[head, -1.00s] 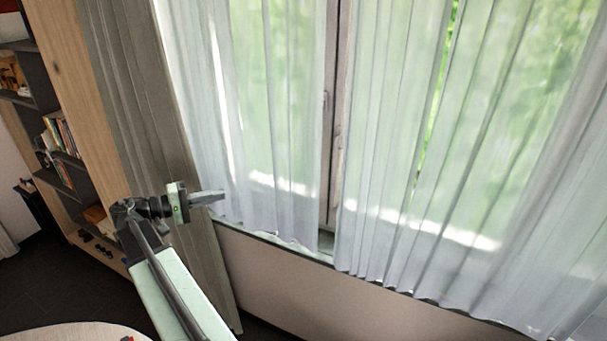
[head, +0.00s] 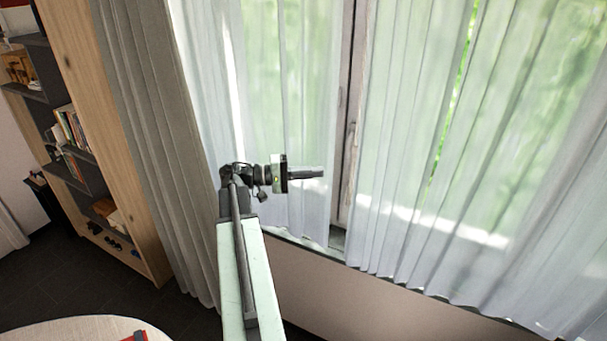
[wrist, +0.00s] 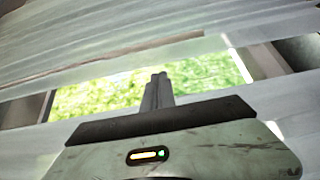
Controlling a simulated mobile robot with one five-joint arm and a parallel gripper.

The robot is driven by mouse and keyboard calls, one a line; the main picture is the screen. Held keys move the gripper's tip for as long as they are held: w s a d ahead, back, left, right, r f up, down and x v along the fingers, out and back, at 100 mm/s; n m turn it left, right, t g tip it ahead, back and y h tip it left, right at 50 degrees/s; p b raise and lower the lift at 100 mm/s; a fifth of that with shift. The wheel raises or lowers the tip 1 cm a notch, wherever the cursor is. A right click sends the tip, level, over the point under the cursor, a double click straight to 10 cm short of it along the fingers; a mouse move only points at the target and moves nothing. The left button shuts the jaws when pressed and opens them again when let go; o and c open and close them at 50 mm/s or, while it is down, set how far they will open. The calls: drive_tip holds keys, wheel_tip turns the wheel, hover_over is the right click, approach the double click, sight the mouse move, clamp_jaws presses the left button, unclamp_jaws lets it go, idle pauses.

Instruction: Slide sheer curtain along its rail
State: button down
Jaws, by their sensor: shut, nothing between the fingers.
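Two sheer white curtain panels hang in front of the window. The left sheer panel (head: 290,100) ends just left of the window's middle post, and the right sheer panel (head: 405,180) starts just right of it. My gripper (head: 322,174) is shut and empty, in front of the left panel near its inner edge, pointing right. In the wrist view the closed fingers (wrist: 158,78) point at a gap showing green outdoors, with sheer fabric (wrist: 90,40) above. I cannot tell whether they touch fabric. The rail is out of view.
A thick grey curtain (head: 150,130) hangs left of the sheers, beside a wooden bookshelf (head: 85,130). The window post with its handle (head: 351,135) shows between the panels. A round table (head: 80,330) with a red item is at the lower left.

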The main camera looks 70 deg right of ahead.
drive_tip(key=s, duration=0.7)
drive_tip(key=shift+s+a, duration=0.15)
drive_tip(key=shift+a, duration=0.05)
